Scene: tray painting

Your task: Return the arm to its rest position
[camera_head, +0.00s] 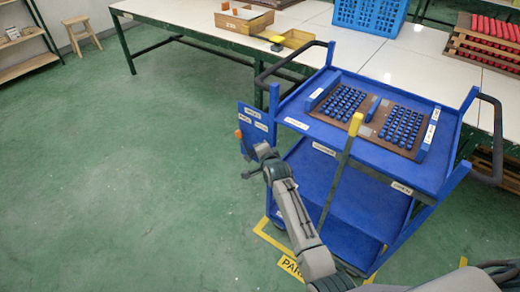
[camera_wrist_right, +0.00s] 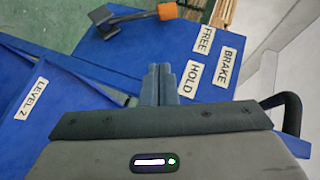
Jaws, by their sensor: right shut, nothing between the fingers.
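My right arm (camera_head: 300,222) reaches up from the bottom right in the head view, in front of the blue cart. A dark lever (camera_wrist_right: 125,18) with an orange knob (camera_wrist_right: 167,10) is apart from the fingers. My left gripper is not in view.
The cart's top shelf (camera_head: 437,174) carries a brown tray (camera_head: 370,122) with rows of blue pieces. A yellow-topped upright (camera_head: 355,124) stands at its front. Behind are white tables (camera_head: 180,12) with a wooden box (camera_head: 244,20) and a blue crate (camera_head: 372,14). The floor at left (camera_head: 110,180) is clear.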

